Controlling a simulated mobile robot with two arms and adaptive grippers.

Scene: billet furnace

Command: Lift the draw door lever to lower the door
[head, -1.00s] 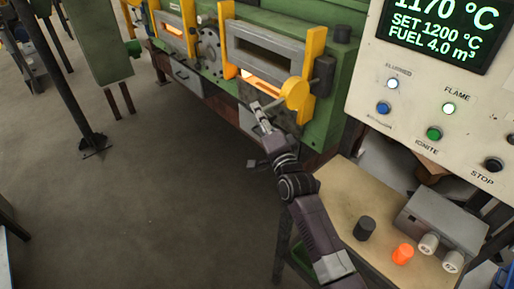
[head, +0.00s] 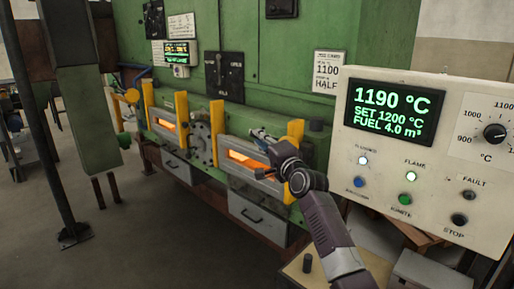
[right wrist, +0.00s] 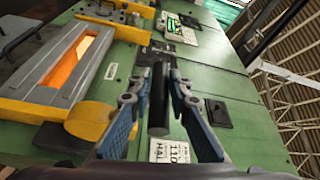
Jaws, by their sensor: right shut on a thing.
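The furnace (head: 180,55) is green, with a glowing draw opening (head: 250,160) between yellow uprights on its front. In the right wrist view the glowing opening (right wrist: 72,62) is at the left, framed in grey. A round yellow hub (right wrist: 90,120) sits beside it. The black cylindrical lever handle (right wrist: 159,100) lies between the blue fingers of my right gripper (right wrist: 160,84), which is shut on it. In the head view my right gripper (head: 262,136) is in front of the opening's upper right. My forearm hides the hub there. My left gripper is out of view.
A control panel (head: 350,140) at the right reads 1190 °C. A second glowing opening (head: 166,125) is further left. Grey drawers (head: 260,211) are below. A small table (head: 297,272) with a dark knob stands near my arm.

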